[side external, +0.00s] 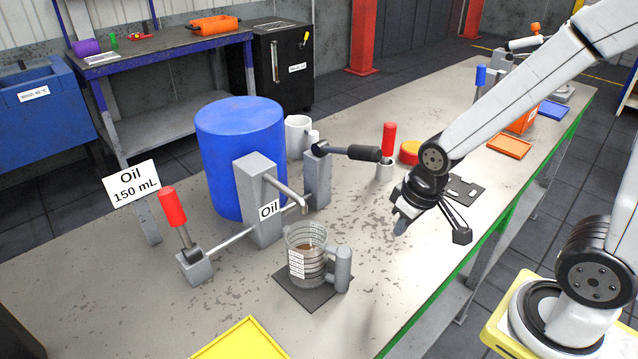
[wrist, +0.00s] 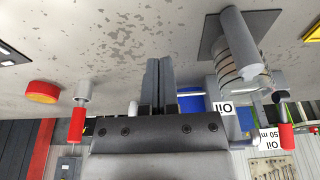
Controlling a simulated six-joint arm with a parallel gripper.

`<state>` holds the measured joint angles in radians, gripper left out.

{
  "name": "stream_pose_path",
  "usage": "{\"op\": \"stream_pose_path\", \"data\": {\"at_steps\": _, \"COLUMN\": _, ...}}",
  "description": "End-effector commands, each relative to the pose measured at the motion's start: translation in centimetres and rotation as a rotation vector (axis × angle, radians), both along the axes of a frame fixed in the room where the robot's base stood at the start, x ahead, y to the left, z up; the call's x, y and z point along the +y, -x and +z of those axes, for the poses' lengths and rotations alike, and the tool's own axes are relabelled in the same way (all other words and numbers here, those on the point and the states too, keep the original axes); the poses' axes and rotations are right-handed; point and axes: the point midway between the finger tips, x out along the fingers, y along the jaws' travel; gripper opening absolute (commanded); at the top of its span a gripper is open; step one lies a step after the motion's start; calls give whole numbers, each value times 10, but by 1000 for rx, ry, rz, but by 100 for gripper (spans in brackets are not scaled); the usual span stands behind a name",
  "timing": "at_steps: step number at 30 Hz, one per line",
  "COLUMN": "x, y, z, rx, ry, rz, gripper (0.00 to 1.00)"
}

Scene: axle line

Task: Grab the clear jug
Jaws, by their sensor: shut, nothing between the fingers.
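The clear jug (side external: 309,254) stands upright on a dark square pad (side external: 311,290) on the bench, below the oil spout. It has measuring marks, some brown liquid inside and a grey cylindrical handle (side external: 343,269) on its right side. In the wrist view the jug (wrist: 228,66) appears at the upper right, upside down, with its handle (wrist: 240,40) toward the camera. My gripper (side external: 401,226) is shut and empty above the bench, to the right of the jug and apart from it. Its closed fingers (wrist: 158,80) also show in the wrist view.
A blue drum (side external: 240,160) and a grey oil dispenser (side external: 258,205) stand behind the jug, with a red-handled lever (side external: 173,207) at left. A black-handled lever (side external: 350,152) projects toward my gripper. A yellow tray (side external: 243,342) lies in front. Bench between jug and gripper is clear.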

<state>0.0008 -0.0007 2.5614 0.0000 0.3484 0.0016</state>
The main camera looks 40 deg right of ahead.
Motion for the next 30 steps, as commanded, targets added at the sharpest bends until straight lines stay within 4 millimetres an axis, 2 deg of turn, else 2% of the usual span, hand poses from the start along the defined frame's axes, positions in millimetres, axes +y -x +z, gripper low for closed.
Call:
{"op": "stream_pose_path", "data": {"at_steps": 12, "x": 0, "y": 0, "z": 0, "rx": 1, "ry": 0, "rz": 2, "gripper": 0}}
{"op": "stream_pose_path", "data": {"at_steps": 13, "x": 0, "y": 0, "z": 0, "rx": 1, "ry": 0, "rz": 2, "gripper": 3}}
{"op": "stream_pose_path", "data": {"at_steps": 22, "x": 0, "y": 0, "z": 0, "rx": 1, "ry": 0, "rz": 2, "gripper": 98}}
{"op": "stream_pose_path", "data": {"at_steps": 30, "x": 0, "y": -1, "z": 0, "rx": 1, "ry": 1, "rz": 6, "gripper": 100}}
